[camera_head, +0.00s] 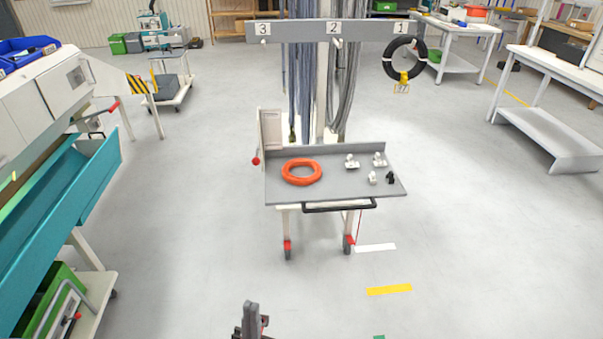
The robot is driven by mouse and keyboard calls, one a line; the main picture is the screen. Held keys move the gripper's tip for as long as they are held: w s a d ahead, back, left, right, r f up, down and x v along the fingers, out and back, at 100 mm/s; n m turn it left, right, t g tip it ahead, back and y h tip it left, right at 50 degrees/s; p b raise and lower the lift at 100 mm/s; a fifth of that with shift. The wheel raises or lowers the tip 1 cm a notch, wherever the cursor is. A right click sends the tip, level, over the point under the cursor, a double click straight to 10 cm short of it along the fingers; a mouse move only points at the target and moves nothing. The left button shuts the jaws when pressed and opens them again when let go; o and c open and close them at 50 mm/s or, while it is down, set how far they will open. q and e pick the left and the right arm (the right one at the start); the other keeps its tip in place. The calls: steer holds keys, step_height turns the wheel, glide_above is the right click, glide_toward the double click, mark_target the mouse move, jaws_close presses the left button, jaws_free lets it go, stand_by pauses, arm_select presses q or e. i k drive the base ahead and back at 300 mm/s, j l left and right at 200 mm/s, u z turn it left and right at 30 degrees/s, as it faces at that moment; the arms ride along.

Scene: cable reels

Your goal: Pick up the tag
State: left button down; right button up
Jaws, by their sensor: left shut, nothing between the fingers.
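A small yellow tag (402,88) hangs at the lower edge of a black cable ring (387,66). The ring hangs on the grey rail (370,29) under the number 1. The print on the tag is too small to read. My left gripper (251,306) shows at the bottom edge of the picture, shut and empty, far below and left of the tag. My right gripper is not in view.
A grey-topped cart (335,188) stands ahead with an orange ring (301,171) and several small white and black parts. Grey cables hang from the rail's middle. A teal chute (75,215) is at left, white tables (548,65) at right. The floor before the cart is clear.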

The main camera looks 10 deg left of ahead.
mark_target(378, 163)
steer(key=i+l+u, duration=0.2)
steer(key=i+u, duration=0.15)
steer(key=i+l+u, duration=0.4)
steer(key=i, duration=0.15)
steer(key=i+l+u, duration=0.35)
steer(key=i+l, duration=0.05)
